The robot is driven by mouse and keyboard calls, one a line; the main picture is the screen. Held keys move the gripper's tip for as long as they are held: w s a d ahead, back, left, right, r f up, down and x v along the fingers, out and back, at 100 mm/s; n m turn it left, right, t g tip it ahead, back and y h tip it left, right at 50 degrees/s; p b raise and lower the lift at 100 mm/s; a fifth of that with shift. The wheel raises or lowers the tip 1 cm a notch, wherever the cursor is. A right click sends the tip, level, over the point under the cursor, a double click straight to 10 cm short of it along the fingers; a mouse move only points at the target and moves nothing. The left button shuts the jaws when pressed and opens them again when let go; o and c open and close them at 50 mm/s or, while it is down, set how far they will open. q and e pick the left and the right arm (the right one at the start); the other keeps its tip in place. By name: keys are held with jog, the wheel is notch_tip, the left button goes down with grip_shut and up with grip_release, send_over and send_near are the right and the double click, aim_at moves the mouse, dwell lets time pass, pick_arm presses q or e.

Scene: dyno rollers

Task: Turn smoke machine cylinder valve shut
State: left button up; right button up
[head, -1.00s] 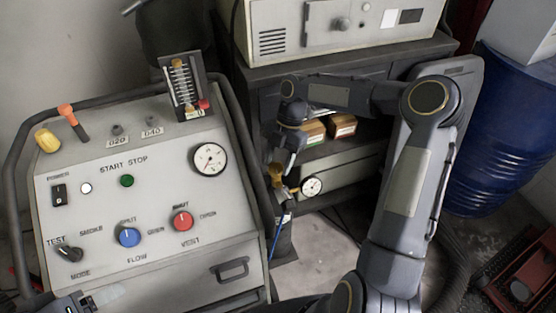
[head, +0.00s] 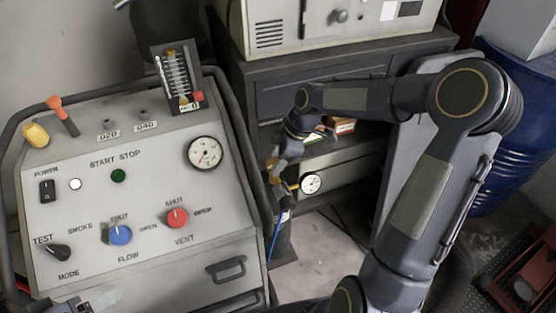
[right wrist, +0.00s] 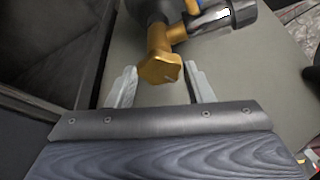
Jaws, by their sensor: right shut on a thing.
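The cylinder valve's brass hexagonal knob (right wrist: 160,68) shows in the right wrist view, on a brass stem. My right gripper (right wrist: 161,86) has one finger on each side of this knob and is shut on it. In the head view the right gripper (head: 280,165) reaches down to the valve, just right of the console, and its hand hides most of the knob. A small round gauge (head: 311,182) sits to the right of the valve. A blue hose (head: 275,238) hangs below. A small part of what seems to be my left gripper shows at the bottom left edge; its fingers cannot be made out.
The smoke machine console (head: 140,200) with knobs and a large gauge (head: 205,153) stands close on the left. A dark shelf cabinet (head: 320,85) with small boxes stands behind the valve. A blue drum (head: 515,130) is at right. Floor shows below the cabinet.

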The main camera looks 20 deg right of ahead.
jog(key=m+b, duration=0.1)
jog(key=m, duration=0.1)
jog(key=m+t+h+b, duration=0.1)
jog(key=m, duration=0.1)
jog(key=shift+s+a+m+t, duration=0.15)
jog(key=shift+a+m+t, duration=0.05)
jog(key=shift+m+t, duration=0.1)
jog(key=m+b, duration=0.1)
jog(key=m+h+b, duration=0.1)
jog(key=m, duration=0.1)
jog(key=shift+s+a+f+m+t, duration=0.1)
jog(key=shift+a+m+t, duration=0.05)
jog(key=shift+m+t, duration=0.2)
jog(key=m+h+b, duration=0.1)
jog(key=m, duration=0.1)
jog(key=m+h+b, duration=0.1)
jog(key=m+b, duration=0.1)
jog(key=shift+a+t, duration=0.2)
jog(key=shift+t, duration=0.05)
jog(key=shift+a+m+h+b, duration=0.1)
jog(key=shift+m+h+b, duration=0.75)
jog(key=shift+m, duration=1.2)
jog(key=o, duration=1)
